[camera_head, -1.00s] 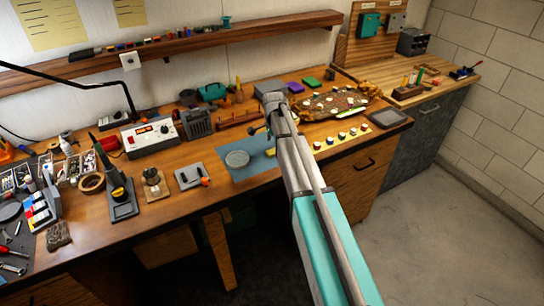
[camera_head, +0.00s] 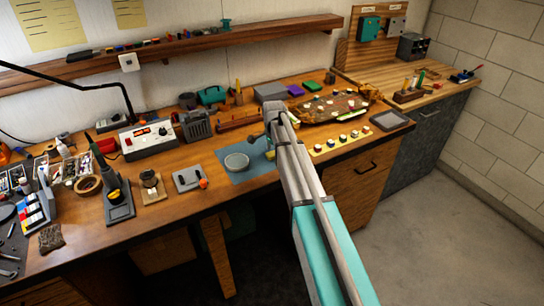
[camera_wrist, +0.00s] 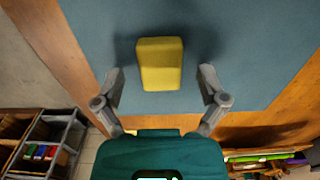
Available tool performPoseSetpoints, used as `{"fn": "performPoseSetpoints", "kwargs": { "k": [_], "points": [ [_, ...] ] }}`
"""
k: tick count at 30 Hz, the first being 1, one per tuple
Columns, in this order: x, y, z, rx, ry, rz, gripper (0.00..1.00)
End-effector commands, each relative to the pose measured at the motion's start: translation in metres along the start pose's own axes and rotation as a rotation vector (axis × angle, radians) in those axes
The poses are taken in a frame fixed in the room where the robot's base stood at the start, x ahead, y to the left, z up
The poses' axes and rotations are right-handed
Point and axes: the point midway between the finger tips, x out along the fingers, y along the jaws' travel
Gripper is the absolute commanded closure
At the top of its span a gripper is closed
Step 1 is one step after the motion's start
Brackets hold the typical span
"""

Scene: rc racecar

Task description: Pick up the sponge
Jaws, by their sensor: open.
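A yellow sponge (camera_wrist: 160,63) lies on a blue mat (camera_wrist: 90,25) in the wrist view. In the head view only a small yellow part of the sponge (camera_head: 271,154) shows beside my arm. My gripper (camera_wrist: 161,80) is open, with one finger on each side of the sponge's near end and a gap on both sides. The fingers do not touch it. In the head view my gripper (camera_head: 266,140) is over the mat (camera_head: 250,176), partly hidden by my arm.
A round grey dish (camera_head: 237,161) stands on the mat, left of the sponge. A yellow strip with several small pots (camera_head: 340,142) lies to the right. A wooden tray of parts (camera_head: 330,106) and a grey box (camera_head: 270,91) are behind.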

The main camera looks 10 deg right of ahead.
Motion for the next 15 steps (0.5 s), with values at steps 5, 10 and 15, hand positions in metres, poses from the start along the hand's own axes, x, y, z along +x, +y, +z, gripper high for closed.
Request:
{"fn": "performPoseSetpoints", "kwargs": {
  "k": [5,10,15],
  "points": [
    [0.0000,0.0000,-0.0001,0.000,0.000,0.000,0.18],
    [0.0000,0.0001,-0.0002,0.000,0.000,0.000,0.49],
    [0.0001,0.0001,-0.0002,0.000,0.000,0.000,0.69]
  ]
}}
